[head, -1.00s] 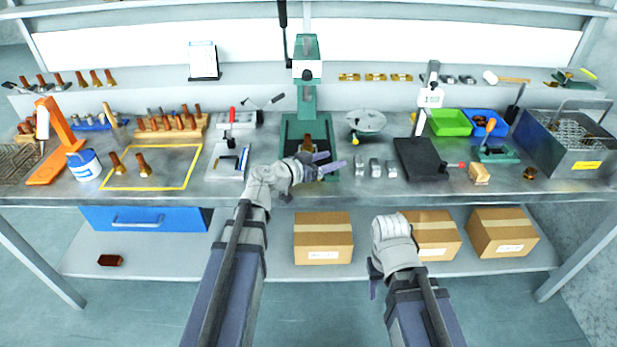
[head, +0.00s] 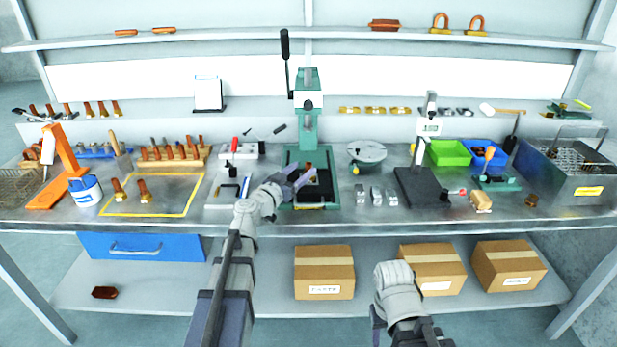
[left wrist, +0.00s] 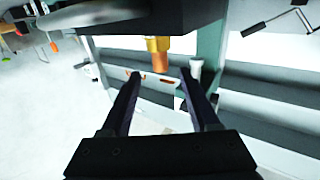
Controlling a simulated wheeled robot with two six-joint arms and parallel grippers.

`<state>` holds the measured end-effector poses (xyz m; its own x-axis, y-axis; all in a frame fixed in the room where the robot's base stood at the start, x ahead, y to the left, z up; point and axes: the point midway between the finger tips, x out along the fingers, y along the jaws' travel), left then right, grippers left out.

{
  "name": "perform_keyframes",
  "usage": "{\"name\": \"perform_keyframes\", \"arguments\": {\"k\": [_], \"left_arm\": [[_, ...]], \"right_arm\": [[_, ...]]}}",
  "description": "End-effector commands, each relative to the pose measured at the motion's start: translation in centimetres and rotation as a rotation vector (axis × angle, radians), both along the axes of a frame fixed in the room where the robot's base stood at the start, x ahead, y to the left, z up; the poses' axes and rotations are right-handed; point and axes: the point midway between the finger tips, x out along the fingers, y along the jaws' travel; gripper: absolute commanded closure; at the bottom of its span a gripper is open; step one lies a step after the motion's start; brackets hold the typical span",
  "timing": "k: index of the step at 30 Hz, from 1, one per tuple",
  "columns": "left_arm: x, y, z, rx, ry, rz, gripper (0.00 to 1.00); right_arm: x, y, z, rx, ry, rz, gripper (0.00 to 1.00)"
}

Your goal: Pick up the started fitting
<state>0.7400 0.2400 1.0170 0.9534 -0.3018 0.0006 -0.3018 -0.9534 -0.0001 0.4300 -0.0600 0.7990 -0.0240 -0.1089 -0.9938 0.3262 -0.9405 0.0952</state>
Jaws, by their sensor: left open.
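The started fitting, a copper and brass piece, stands at the green arbor press (head: 307,125) in the head view, where a small copper-coloured part (head: 309,170) shows beside my fingers. In the left wrist view the fitting (left wrist: 157,52) appears beyond my fingertips, brass part above and copper end below. My left gripper (head: 303,181) is open at the front left of the press base. Its two fingers (left wrist: 162,78) are spread with nothing between them, the fitting apart from them. My right gripper (head: 378,322) hangs low in front of the bench; its jaws are hard to make out.
Two copper-and-brass fittings (head: 143,190) stand in a yellow-outlined area (head: 170,207) on the left. Several more stand in a wooden rack (head: 205,155). Metal blocks (head: 376,196) and a black-based stand (head: 422,187) lie right of the press. Cardboard boxes (head: 324,272) sit on the lower shelf.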

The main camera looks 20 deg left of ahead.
Motion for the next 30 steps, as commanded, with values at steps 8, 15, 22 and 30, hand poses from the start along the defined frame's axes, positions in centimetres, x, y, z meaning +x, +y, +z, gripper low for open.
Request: {"name": "perform_keyframes", "arguments": {"k": [8,15,22,30], "left_arm": [[4.0,-1.0,0.0,0.000,0.000,-0.002,0.38],[4.5,-1.3,0.0,0.000,0.001,0.000,0.38],[4.5,-1.3,0.0,0.000,0.001,0.000,0.57],[4.5,-1.3,0.0,0.000,0.001,0.000,0.88]], "right_arm": [[0.0,0.0,0.0,0.000,0.000,0.000,0.50],[0.0,0.0,0.0,0.000,0.000,0.000,0.50],[0.0,0.0,0.0,0.000,0.000,0.000,0.50],[0.0,0.0,0.0,0.000,0.000,0.000,0.50]]}}
